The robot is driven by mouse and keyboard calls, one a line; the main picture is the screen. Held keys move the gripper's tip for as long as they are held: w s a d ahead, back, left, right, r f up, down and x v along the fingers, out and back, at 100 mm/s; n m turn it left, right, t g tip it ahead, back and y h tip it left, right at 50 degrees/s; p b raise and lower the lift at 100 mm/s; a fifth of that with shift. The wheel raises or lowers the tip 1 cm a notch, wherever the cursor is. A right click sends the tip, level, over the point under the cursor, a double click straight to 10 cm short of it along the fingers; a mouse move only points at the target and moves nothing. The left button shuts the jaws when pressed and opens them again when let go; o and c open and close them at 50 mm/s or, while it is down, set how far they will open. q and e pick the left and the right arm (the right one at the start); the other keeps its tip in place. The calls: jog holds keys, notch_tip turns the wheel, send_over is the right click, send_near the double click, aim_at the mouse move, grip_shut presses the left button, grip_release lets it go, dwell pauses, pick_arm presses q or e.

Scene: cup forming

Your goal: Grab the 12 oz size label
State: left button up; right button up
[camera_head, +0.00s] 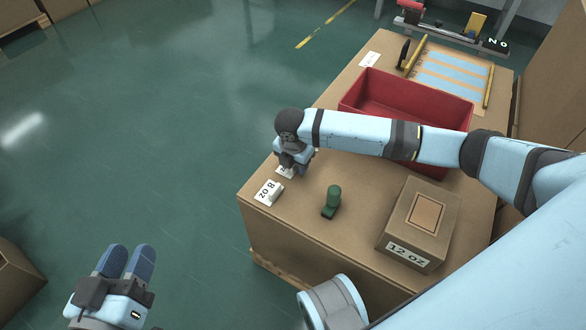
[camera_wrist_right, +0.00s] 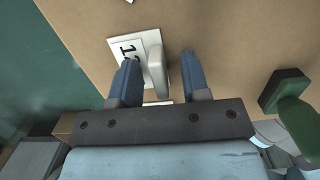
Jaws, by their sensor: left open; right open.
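A white size label (camera_head: 285,172) lies on the brown work surface under my right gripper (camera_head: 293,163), mostly hidden by it in the head view. In the right wrist view, the label (camera_wrist_right: 124,48) shows a dark "1", with the rest of its print hidden. Its raised white tab (camera_wrist_right: 157,72) stands between the two blue fingers of my right gripper (camera_wrist_right: 162,78). The fingers are open, with a gap visible on the tab's right side. A separate "8 OZ" label (camera_head: 268,192) lies just nearer. My left gripper (camera_head: 127,262) is open and empty over the floor.
A green stamp-like object (camera_head: 332,201) stands right of the labels. A cardboard box (camera_head: 418,222) marked "12 OZ" is at the near right. A red bin (camera_head: 372,112) stands behind my right arm. Another white label (camera_head: 369,60) lies at the far edge.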

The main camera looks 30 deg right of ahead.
jog(key=shift+c, duration=0.2)
grip_shut()
jog(key=shift+r, duration=0.1)
